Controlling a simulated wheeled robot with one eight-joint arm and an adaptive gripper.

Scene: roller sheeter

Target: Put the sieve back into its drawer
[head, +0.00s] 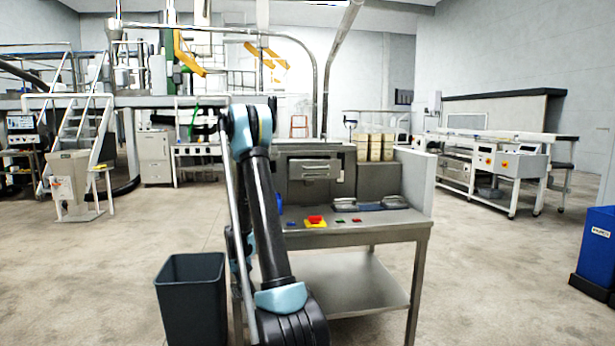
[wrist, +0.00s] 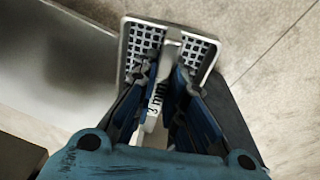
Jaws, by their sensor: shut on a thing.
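In the wrist view the sieve (wrist: 143,42) is a pale metal frame with a dark square grid and a light handle marked "3 mm". My gripper (wrist: 163,88) is shut on this handle, with the blue-lined fingers on both sides of it. The sieve is held out beyond the fingertips, with floor behind it. In the head view my arm hides the gripper and sieve. A metal front with a handle (head: 315,168) sits at the back of the steel machine table; I cannot tell whether it is the sieve's drawer.
The steel table (head: 385,222) carries a red-and-yellow stop button (head: 315,221) and small metal items (head: 346,205). A dark open bin (head: 190,300) stands at its left. A blue cabinet (head: 597,255) is at far right. Floor between table and blue cabinet is clear.

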